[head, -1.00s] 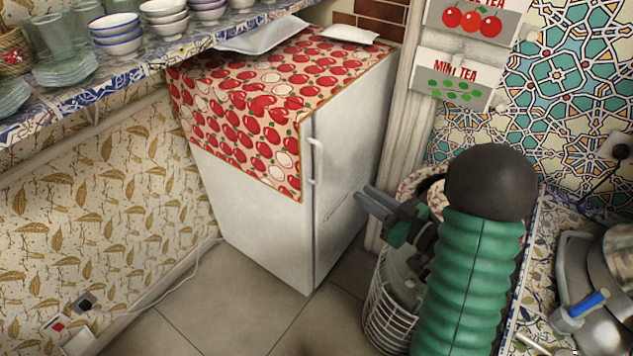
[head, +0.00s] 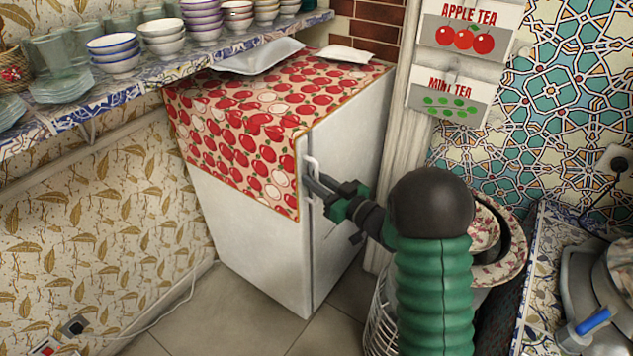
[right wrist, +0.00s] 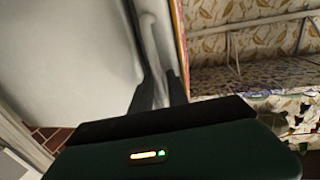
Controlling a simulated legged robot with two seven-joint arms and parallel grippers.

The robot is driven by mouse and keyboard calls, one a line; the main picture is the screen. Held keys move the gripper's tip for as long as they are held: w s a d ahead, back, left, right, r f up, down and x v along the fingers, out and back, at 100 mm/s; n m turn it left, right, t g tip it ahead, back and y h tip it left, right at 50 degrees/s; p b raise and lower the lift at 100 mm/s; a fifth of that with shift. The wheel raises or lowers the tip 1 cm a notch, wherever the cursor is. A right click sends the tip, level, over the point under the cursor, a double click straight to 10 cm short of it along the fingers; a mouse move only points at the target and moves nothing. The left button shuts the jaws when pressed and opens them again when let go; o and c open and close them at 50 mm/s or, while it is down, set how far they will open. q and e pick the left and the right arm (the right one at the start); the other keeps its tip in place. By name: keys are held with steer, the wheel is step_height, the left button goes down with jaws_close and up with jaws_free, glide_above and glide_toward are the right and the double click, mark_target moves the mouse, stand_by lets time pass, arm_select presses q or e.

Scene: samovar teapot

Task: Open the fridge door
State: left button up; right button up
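The white fridge (head: 255,245) stands against the wall, its door (head: 343,190) shut on its right side. A white vertical handle (head: 311,165) sits near the door's front edge and also shows in the right wrist view (right wrist: 149,35). My right gripper (head: 316,184) is at the lower part of this handle. In the right wrist view its dark fingertips (right wrist: 162,78) are at the handle's end, with the handle running in line with the gap between them. I cannot tell whether they grip it. My left gripper is not in view.
An apple-patterned cloth (head: 240,135) covers the fridge top and hangs over its front. A tiled shelf (head: 110,100) with bowls and glasses runs at the left. A white wire basket (head: 378,322) stands right of the fridge. The floor (head: 225,315) in front is clear.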

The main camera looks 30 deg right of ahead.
jaws_close()
stand_by(1.4)
